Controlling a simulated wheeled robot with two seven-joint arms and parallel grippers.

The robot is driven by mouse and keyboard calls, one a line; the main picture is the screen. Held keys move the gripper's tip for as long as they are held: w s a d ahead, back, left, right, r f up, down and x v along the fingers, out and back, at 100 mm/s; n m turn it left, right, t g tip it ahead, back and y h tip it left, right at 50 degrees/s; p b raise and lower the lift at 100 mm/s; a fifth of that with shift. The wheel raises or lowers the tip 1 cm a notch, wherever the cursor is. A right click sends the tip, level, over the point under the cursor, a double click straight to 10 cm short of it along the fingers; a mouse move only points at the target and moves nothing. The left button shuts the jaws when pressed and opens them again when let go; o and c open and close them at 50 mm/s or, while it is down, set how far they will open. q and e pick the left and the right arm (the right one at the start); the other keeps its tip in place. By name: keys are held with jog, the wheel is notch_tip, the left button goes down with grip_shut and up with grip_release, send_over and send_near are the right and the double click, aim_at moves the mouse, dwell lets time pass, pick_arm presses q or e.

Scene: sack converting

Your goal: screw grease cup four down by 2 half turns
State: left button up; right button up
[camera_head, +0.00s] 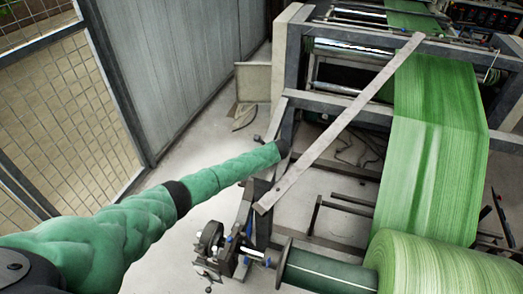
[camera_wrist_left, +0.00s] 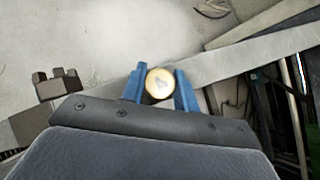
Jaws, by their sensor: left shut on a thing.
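Grease cup four (camera_wrist_left: 159,83) shows in the left wrist view as a round brass-coloured cap with a dark "4" on its face. My left gripper (camera_wrist_left: 160,86) has its two blue fingers on either side of the cap and is shut on it. In the head view my left arm reaches from the lower left to the machine frame, and its end (camera_head: 283,148) is by the frame's left upright. The gripper fingers and the cup are hidden there. My right gripper is not in view.
A long flat grey bar (camera_head: 340,125) slopes across the machine frame right of my arm. A green fabric roll (camera_head: 440,265) and web (camera_head: 432,140) fill the right side. A roll-end bracket with a wheel (camera_head: 210,240) stands below my arm. Mesh fencing (camera_head: 70,100) is at left.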

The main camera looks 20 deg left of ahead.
pick_arm(q)
jog(key=m+t+h+p, duration=0.1)
jog(key=m, duration=0.2)
jog(key=m+t+h+p, duration=0.1)
jog(key=m+t, duration=0.1)
jog(key=m, duration=0.1)
jog(key=shift+h, duration=0.4)
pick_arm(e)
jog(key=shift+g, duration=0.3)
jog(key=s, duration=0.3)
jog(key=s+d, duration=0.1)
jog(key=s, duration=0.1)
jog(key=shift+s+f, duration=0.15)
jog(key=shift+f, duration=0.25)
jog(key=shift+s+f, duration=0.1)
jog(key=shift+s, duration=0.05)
pick_arm(q)
jog(key=o, duration=0.9)
jog(key=shift+c, duration=0.2)
jog(key=shift+o, duration=0.6)
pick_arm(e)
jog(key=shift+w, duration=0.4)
